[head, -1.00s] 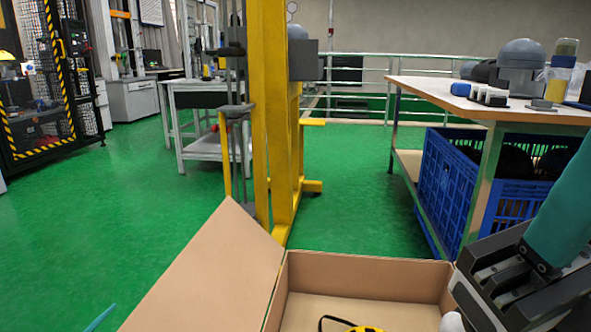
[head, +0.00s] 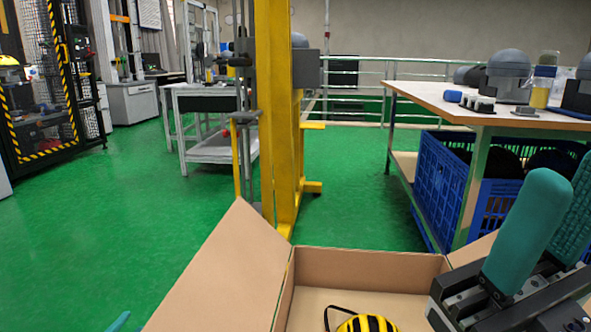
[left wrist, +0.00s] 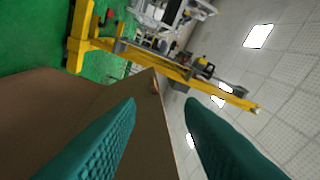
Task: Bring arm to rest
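My left gripper shows only as a teal fingertip (head: 118,322) at the bottom left of the head view, left of the cardboard box. In the left wrist view its two teal fingers (left wrist: 160,125) stand wide apart with nothing between them, close to a brown box flap (left wrist: 55,105). My right gripper (head: 568,205) is at the lower right of the head view, by the box's right side. Its teal fingers point up, with a gap between them and nothing visible held.
The open cardboard box (head: 370,262) holds a yellow-and-black striped item (head: 366,323) with a dark strap. A yellow tower (head: 278,120) stands behind it. A workbench (head: 480,110) with blue crates (head: 440,180) stands at right. Green floor is clear at left.

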